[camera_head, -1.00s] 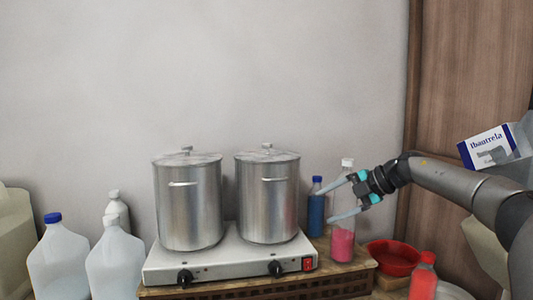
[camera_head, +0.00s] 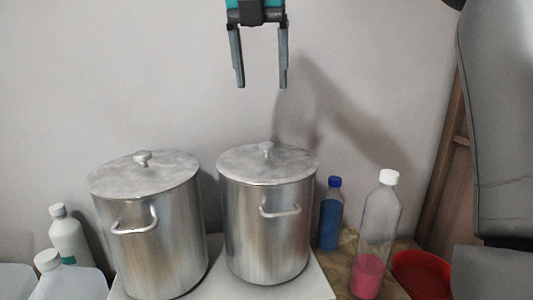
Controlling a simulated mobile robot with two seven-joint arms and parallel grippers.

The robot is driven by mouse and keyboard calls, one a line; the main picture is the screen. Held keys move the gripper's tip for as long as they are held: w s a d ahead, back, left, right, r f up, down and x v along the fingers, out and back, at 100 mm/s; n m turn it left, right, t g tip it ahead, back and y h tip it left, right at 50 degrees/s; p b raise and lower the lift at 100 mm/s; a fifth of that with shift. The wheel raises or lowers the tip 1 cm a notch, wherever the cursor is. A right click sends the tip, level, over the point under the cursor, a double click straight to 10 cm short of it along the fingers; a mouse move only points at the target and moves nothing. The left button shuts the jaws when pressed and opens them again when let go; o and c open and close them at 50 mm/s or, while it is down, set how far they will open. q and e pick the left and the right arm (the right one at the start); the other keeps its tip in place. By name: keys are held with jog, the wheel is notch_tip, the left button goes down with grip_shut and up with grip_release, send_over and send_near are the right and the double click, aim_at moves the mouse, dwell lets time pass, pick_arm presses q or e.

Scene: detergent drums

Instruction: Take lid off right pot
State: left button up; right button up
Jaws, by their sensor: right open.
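The right pot (camera_head: 262,235) is a tall steel pot with a side handle facing me. Its flat round lid (camera_head: 240,165) sits on top, with a small knob (camera_head: 267,147) in the middle. The left pot (camera_head: 160,250) stands beside it, also covered by a lid (camera_head: 115,180) with a knob. My right gripper (camera_head: 261,85) hangs at the top of the view, fingers pointing down, open and empty. In the picture it is above the right pot's knob, with a clear gap. My left gripper is not in view.
Both pots stand on a white hot plate (camera_head: 312,288). To the right are a blue bottle (camera_head: 330,222), a clear bottle with pink liquid (camera_head: 369,272) and a red bowl (camera_head: 422,272). White jugs (camera_head: 67,236) stand at the left. The wall is close behind.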

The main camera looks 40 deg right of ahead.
send_over(267, 143)
jog(key=s+a, duration=0.1)
jog(key=a, duration=0.1)
jog(key=f, duration=0.8)
jog(key=shift+s+d+f, duration=0.1)
jog(key=shift+s+f, duration=0.1)
jog(key=p+x, duration=0.1)
jog(key=x, duration=0.3)
jog(key=shift+w+d+f, duration=0.1)
jog(key=shift+d+f, duration=0.1)
jog(key=shift+f, duration=0.15)
grip_shut()
jog(key=shift+r, duration=0.1)
